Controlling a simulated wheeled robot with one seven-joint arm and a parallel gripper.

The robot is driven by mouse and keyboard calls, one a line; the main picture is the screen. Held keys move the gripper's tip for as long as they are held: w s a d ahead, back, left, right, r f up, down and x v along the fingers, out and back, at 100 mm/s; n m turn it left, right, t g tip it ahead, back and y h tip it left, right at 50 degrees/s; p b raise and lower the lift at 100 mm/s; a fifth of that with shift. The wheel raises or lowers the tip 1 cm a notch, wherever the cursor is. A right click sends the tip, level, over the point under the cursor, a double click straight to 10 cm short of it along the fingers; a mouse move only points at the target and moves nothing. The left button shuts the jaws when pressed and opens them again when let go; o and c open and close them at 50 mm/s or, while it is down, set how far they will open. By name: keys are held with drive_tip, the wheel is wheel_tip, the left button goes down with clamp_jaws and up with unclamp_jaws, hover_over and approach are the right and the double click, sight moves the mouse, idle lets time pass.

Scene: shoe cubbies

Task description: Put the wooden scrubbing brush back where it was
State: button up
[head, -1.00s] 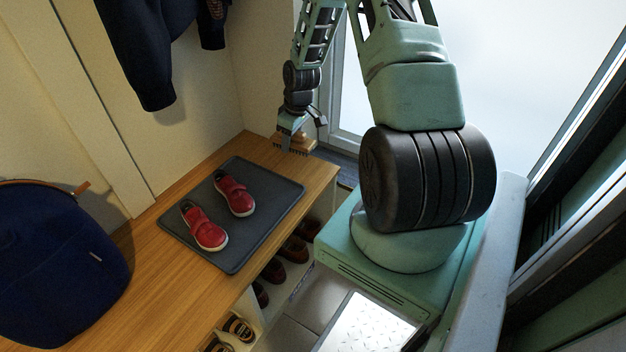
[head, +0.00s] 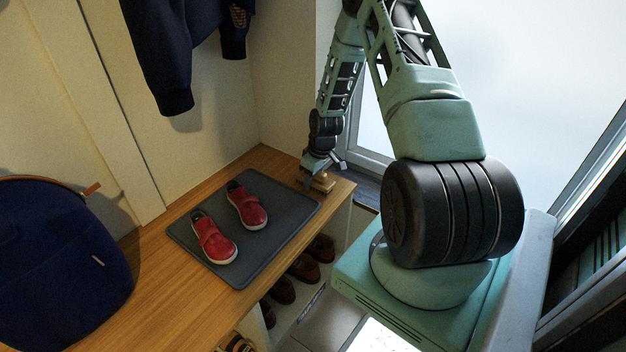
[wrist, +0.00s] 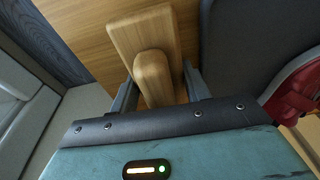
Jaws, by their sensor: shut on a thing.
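The wooden scrubbing brush (head: 322,183) is at the right end of the wooden bench top, beside the dark tray's far right corner. My gripper (head: 312,180) is over it, pointing down. In the wrist view the brush (wrist: 145,34) is a pale wooden block with a raised rounded handle, and my gripper (wrist: 155,92) is shut on it, one finger on each side. The brush is at or just above the bench surface; I cannot tell whether it touches. Its underside is hidden in the wrist view.
A dark grey tray (head: 262,251) with two red shoes (head: 217,241) lies on the wooden bench (head: 160,262). Brown shoes (head: 304,267) stand in the cubbies below. A blue bag (head: 60,265) is at the left, and a dark jacket (head: 165,60) hangs above.

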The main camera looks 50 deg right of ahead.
drive_tip(key=o, duration=1.3)
drive_tip(key=r+p, duration=0.1)
drive_tip(key=r, duration=0.3)
drive_tip(key=s+r+p, duration=0.1)
drive_tip(key=r, duration=0.3)
drive_tip(key=s+r+p, duration=0.1)
drive_tip(key=r, duration=0.3)
drive_tip(key=shift+d, duration=0.25)
drive_tip(key=a+r+n, duration=0.1)
drive_tip(key=a+r, duration=0.3)
drive_tip(key=a, duration=0.6)
drive_tip(key=a+r+n+g, duration=0.1)
drive_tip(key=a+r, duration=0.4)
drive_tip(key=a, duration=0.5)
drive_tip(key=a+r+n, duration=0.2)
drive_tip(key=a+r, duration=0.2)
drive_tip(key=a, duration=0.6)
drive_tip(key=s+a+r+n, duration=0.1)
drive_tip(key=s+a+r, duration=0.1)
drive_tip(key=s+a, duration=0.3)
drive_tip(key=s+a+r, duration=0.2)
drive_tip(key=s+a, duration=0.2)
drive_tip(key=s, duration=0.5)
drive_tip(key=s+a+r+n+g, duration=0.1)
drive_tip(key=s+a+r, duration=0.1)
drive_tip(key=s+a, duration=0.3)
drive_tip(key=shift+s+a+r+n, duration=0.15)
drive_tip(key=shift+s, duration=0.45)
drive_tip(key=shift+s+a+r+n, duration=0.15)
drive_tip(key=shift+s, duration=0.4)
